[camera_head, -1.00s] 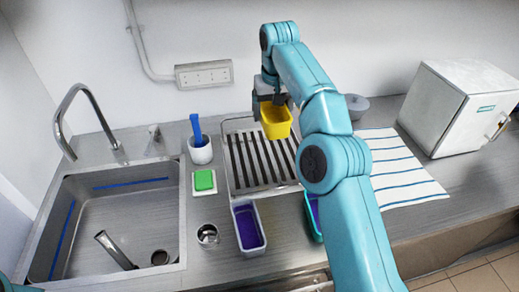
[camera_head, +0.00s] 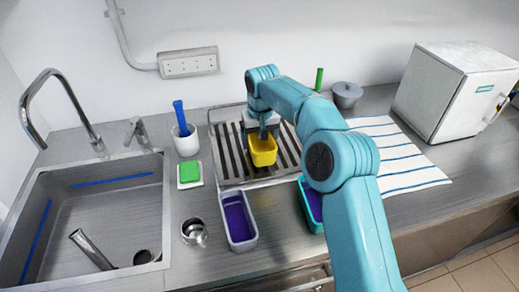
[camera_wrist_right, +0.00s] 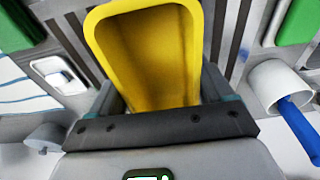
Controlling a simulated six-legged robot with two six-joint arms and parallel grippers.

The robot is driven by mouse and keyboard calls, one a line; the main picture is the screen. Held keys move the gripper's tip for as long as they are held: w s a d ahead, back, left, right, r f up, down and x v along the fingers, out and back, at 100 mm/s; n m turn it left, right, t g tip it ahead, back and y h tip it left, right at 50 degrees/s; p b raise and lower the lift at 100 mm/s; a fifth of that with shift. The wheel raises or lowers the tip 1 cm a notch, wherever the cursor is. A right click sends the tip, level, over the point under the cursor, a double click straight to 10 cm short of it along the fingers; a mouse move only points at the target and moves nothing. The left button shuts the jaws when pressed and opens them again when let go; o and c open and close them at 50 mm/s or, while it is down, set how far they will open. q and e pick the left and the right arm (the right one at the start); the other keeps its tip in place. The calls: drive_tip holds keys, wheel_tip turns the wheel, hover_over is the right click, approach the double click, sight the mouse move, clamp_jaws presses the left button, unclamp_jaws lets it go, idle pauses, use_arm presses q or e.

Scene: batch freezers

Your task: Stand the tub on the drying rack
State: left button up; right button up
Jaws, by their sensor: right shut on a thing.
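The yellow tub (camera_head: 262,151) is held by my right gripper (camera_head: 262,132) over the slatted drying rack (camera_head: 222,171). My right gripper is shut on the tub's wall. The wrist view shows the open, empty-looking inside of the tub (camera_wrist_right: 150,50) between my fingers. In the head view the tub looks about upright, low over the middle of the dark slats. I cannot tell whether its base touches them. My right forearm hides part of the rack's right side. My left gripper is not in view.
A white cup (camera_head: 187,146) with a blue-handled brush and a green sponge (camera_head: 190,172) stand left of the rack. A purple-lined tub (camera_head: 239,222) and a teal container (camera_head: 312,200) stand in front. A striped towel (camera_head: 400,160) lies right; the sink (camera_head: 90,190) is left.

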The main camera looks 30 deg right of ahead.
sight(259, 148)
drive_tip(key=shift+s+f, duration=0.1)
drive_tip(key=shift+f, duration=1.45)
drive_tip(key=shift+f, duration=0.1)
drive_tip(key=shift+f, duration=0.1)
drive_tip(key=o, duration=0.9)
drive_tip(key=shift+o, duration=0.2)
wheel_tip(259, 148, up, 12)
drive_tip(key=s+p, duration=0.1)
drive_tip(key=shift+s+a, duration=0.2)
drive_tip(key=shift+s, duration=0.15)
